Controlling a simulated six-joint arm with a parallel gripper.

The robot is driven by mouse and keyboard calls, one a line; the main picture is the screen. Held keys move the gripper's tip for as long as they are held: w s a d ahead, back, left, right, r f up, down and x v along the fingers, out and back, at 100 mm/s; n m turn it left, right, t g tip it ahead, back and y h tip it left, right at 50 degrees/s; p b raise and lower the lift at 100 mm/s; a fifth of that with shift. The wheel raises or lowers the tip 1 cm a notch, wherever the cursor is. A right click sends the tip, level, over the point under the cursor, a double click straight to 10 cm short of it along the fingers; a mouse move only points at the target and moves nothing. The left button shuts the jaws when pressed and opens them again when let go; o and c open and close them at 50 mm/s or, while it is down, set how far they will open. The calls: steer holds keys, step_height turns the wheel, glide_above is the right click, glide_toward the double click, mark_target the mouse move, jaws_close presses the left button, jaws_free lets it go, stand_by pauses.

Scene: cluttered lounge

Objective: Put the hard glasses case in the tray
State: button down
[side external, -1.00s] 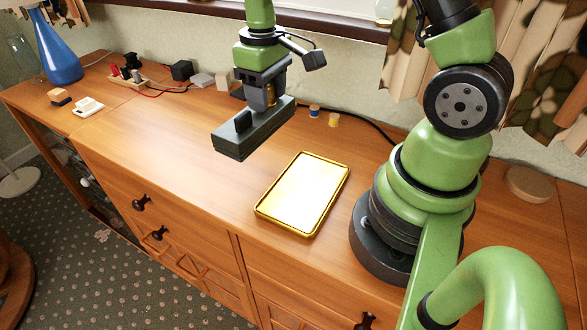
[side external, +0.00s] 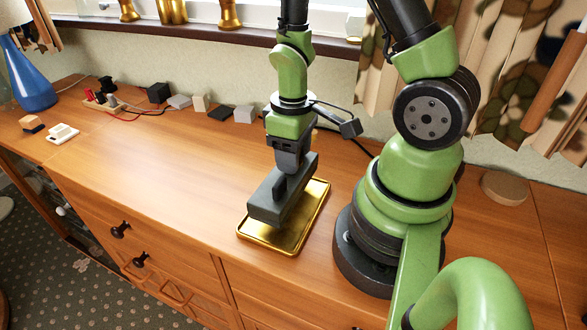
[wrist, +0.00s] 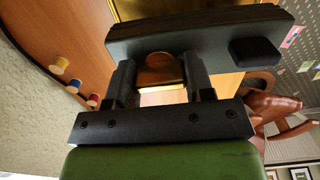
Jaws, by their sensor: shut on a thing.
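The hard glasses case (side external: 291,196) is a long dark grey box with a small black block on its side. My gripper (side external: 290,165) is shut on it, and its two fingers also show against the case (wrist: 205,33) in the wrist view (wrist: 160,80). The gold tray (side external: 321,203) lies flat on the wooden top, directly under the case. The case is low over the tray, roughly along its length; I cannot tell whether it touches the tray floor. A rounded gold piece (wrist: 160,72) shows between the fingers; its nature is unclear.
Several small blocks, including a pale one (side external: 244,114) and a black one (side external: 158,93), stand along the wall. Thread spools (wrist: 60,65) show in the wrist view. The wooden top left of the tray is clear.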

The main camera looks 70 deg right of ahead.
steer(key=shift+f, duration=1.9)
steer(key=shift+f, duration=0.1)
steer(key=shift+c, duration=2.4)
jaws_free()
step_height(320, 180, up, 12)
steer(key=shift+w+r, duration=0.1)
steer(key=shift+w, duration=0.05)
steer(key=s+a+r+m+t+y, duration=0.1)
steer(key=s+a+r+m+t, duration=0.1)
steer(key=r, duration=0.5)
steer(key=s+a+r+m+t+y, duration=0.1)
steer(key=s+a+r+m+t, duration=0.1)
steer(key=a+r+t, duration=0.3)
steer(key=shift+s+a+r, duration=0.45)
steer(key=shift+s+r, duration=0.1)
steer(key=shift+r, duration=0.4)
